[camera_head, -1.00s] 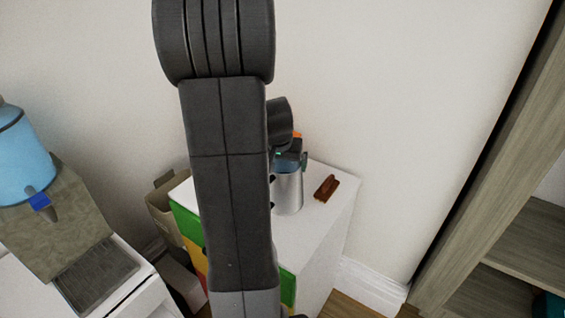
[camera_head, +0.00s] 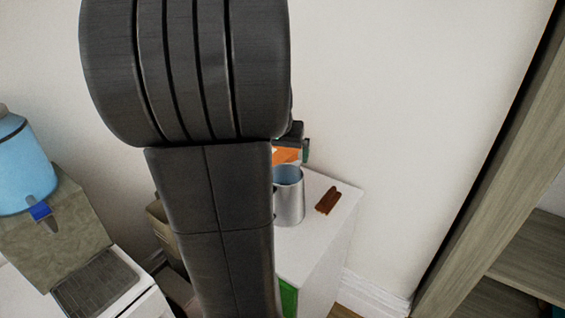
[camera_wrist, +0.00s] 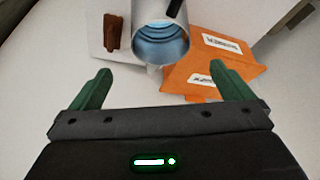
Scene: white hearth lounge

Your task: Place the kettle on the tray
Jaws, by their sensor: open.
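The kettle, a silver metal vessel (camera_head: 290,203) with a bluish inside, stands upright on the white cabinet top in the head view. In the wrist view its open top (camera_wrist: 160,42) faces me, with a dark bar across its upper edge. My gripper (camera_wrist: 160,70) is open, its green fingers spread and empty, short of the kettle and apart from it. In the head view my arm hides most of the gripper. A dark slatted tray (camera_head: 98,285) lies at lower left, in front of a blue water bottle on a stone-like stand; I cannot tell whether it is the task's tray.
A brown block (camera_head: 328,200) lies right of the kettle on the cabinet top (camera_head: 318,228). An orange box with labels (camera_wrist: 215,68) is close beside the kettle in the wrist view. The wall is behind; a wooden shelf unit (camera_head: 490,180) stands at right.

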